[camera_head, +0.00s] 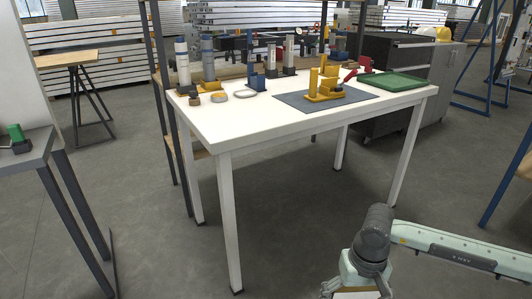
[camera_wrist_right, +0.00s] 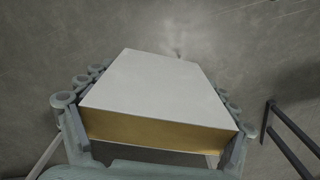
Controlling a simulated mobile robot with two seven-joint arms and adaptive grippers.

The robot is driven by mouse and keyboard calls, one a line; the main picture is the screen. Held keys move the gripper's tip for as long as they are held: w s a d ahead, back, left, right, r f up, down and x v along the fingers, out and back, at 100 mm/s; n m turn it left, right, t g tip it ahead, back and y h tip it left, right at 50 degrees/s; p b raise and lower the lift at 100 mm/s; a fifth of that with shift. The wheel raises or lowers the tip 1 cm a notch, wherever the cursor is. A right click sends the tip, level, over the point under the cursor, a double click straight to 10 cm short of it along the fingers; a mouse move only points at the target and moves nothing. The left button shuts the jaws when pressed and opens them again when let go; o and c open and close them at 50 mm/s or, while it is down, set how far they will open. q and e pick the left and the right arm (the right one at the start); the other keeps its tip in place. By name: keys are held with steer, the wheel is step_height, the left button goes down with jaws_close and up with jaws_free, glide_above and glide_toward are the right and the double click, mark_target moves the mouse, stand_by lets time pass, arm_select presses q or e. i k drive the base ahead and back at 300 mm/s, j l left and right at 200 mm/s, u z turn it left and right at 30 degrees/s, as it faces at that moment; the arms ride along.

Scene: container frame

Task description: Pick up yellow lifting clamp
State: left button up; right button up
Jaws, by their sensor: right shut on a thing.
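A yellow upright device (camera_head: 325,90), which looks like the yellow lifting clamp, stands on a grey mat (camera_head: 358,95) on the white table. My right gripper (camera_wrist_right: 160,90) is shut on a block (camera_wrist_right: 155,88) with a white top and a yellow-tan side. In the head view, my right gripper (camera_head: 352,288) is at the bottom edge, low in front of the table and well apart from the yellow device. My left gripper is not in view.
The white table (camera_head: 240,130) also holds a green tray (camera_head: 394,82), rings, a blue piece (camera_head: 257,82) and grey cylinders. A grey side table (camera_head: 25,150) stands at left. Dark cabinets (camera_head: 395,55) stand behind. The floor in front is clear.

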mark_target(327, 92)
steer(key=i+l+u, duration=0.2)
steer(key=l+u, duration=0.15)
steer(key=i+l+u, duration=0.15)
steer(key=l+u, duration=0.2)
steer(key=i+l+u, duration=0.1)
steer(key=l, duration=0.35)
steer(key=i+l+u, duration=0.15)
steer(key=l, duration=0.3)
steer(key=i+l, duration=0.1)
steer(key=l, duration=0.45)
steer(key=i+l, duration=0.1)
steer(key=l, duration=0.45)
steer(key=i+l, duration=0.1)
steer(key=l, duration=0.45)
steer(key=i+l+u, duration=0.1)
steer(key=l, duration=0.45)
steer(key=k+l, duration=0.1)
steer(key=k, duration=0.35)
steer(key=i+j, duration=0.1)
steer(key=i, duration=0.35)
